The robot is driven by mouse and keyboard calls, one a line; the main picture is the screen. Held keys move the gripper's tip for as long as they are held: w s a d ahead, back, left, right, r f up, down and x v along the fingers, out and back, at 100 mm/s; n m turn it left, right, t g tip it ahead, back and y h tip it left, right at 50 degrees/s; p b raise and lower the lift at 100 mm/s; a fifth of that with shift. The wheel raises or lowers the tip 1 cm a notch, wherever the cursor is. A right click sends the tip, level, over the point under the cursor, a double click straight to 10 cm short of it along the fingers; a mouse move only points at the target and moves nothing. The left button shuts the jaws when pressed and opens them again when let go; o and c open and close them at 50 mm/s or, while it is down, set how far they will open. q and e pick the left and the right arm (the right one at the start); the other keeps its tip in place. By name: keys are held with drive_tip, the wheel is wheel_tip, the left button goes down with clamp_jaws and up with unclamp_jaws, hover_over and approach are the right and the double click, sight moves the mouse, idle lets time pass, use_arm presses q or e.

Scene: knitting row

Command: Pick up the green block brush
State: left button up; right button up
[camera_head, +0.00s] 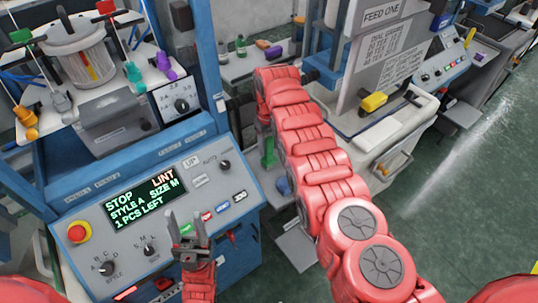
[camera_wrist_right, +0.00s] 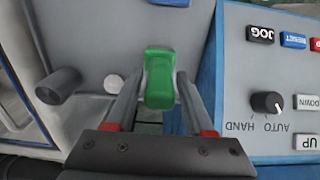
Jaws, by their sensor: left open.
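The green block brush (camera_wrist_right: 160,80) stands between the two fingers of my right gripper (camera_wrist_right: 160,78) in the right wrist view. The fingertips lie close on both sides of it; whether they press on it cannot be told. In the head view a green piece (camera_head: 268,152), seemingly the same brush, shows left of my right arm, by the machine's side. That arm's end hides most of the right gripper there. My left gripper (camera_head: 187,220) is open and empty, with its fingers up, in front of the blue-grey control panel.
The control panel (camera_head: 85,215) with display, knobs and red button fills the lower left. A dark cylinder (camera_wrist_right: 58,86) juts out left of the brush. A shelf (camera_head: 232,70) with small coloured items is behind. A white machine (camera_head: 395,130) stands right of my right arm. Floor at right is open.

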clamp_jaws()
drive_tip(key=shift+r, duration=0.1)
